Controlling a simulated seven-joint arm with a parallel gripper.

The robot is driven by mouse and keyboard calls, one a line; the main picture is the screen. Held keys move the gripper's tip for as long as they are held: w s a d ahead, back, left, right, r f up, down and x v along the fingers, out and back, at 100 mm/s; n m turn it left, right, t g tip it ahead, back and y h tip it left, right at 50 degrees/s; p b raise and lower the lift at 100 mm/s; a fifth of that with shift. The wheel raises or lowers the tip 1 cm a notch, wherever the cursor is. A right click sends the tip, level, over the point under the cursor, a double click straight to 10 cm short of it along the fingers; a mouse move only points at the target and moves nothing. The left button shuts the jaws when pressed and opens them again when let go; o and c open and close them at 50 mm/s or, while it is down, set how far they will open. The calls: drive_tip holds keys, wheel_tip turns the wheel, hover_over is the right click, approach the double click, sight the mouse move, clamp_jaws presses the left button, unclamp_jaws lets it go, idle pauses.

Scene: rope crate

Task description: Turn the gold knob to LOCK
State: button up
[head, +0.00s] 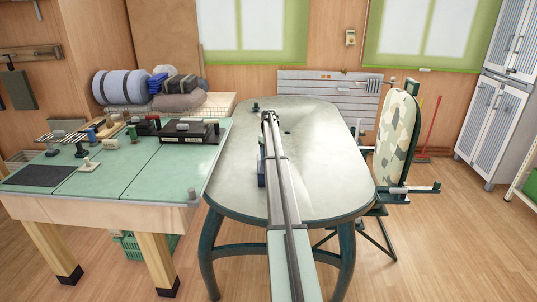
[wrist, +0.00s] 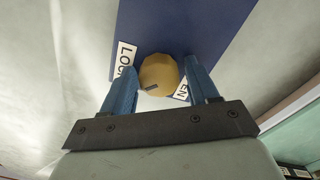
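The gold knob (wrist: 158,72) sits on a dark blue panel (wrist: 205,28) in the wrist view. A white label reading "LOC", its end hidden, is left of the knob, and one ending in "EN" is at its lower right, partly covered. A short dark mark shows on the knob's lower edge. My gripper (wrist: 161,88) has its two blue fingers apart, one on each side of the knob; a gap shows on the right, and I cannot tell whether the left finger touches. In the head view my arm hides the knob; a blue edge (head: 261,171) shows beside the arm.
The panel is on a pale oval table (head: 330,180), mostly clear, with a small dark green object (head: 255,107) at its far left. A green workbench (head: 140,170) with tools and boxes stands left.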

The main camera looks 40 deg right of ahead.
drive_tip(key=shift+r, duration=0.2)
drive_tip(key=shift+r, duration=2.35)
